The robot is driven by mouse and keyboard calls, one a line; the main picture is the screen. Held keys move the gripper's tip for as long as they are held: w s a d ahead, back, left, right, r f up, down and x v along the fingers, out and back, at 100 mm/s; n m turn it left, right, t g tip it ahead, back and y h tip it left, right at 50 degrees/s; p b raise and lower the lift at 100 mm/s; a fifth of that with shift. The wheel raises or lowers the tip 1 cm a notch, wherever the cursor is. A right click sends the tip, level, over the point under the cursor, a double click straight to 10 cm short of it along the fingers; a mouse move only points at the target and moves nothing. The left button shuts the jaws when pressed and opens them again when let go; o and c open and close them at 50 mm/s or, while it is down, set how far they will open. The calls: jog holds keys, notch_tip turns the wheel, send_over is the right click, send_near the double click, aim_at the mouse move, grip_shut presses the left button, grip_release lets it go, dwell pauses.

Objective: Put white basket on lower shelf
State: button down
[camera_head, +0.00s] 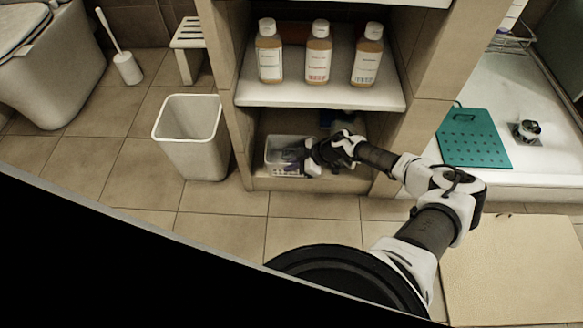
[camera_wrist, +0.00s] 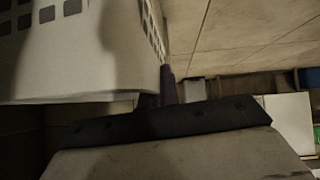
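A small white basket (camera_head: 276,158) is inside the lower compartment of the shelf unit, at its left, on or just above the lower shelf (camera_head: 328,185). My gripper (camera_head: 308,157) reaches into this compartment from the right and is at the basket's right side. In the wrist view the basket (camera_wrist: 85,70) fills the upper left, with rows of square holes in its walls. My gripper's dark fingers (camera_wrist: 160,90) are at the basket's near corner, partly hidden behind my gripper's body. I cannot tell whether they clasp its wall.
Three labelled bottles (camera_head: 318,55) stand on the upper shelf (camera_head: 320,92), above my arm. A white bin (camera_head: 190,140) stands on the floor left of the unit. A dark blue object (camera_head: 328,117) is deeper in the lower compartment. A green mat (camera_head: 472,138) lies at the right.

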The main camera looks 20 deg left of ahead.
jog(key=c, duration=2.1)
grip_release()
jog(key=o, duration=0.5)
jog(key=shift+c, duration=0.2)
jog(key=shift+d+r, duration=0.15)
jog(key=shift+r, duration=0.2)
jog(key=p+v, duration=0.3)
jog(key=v, duration=0.4)
jog(key=shift+f, duration=0.1)
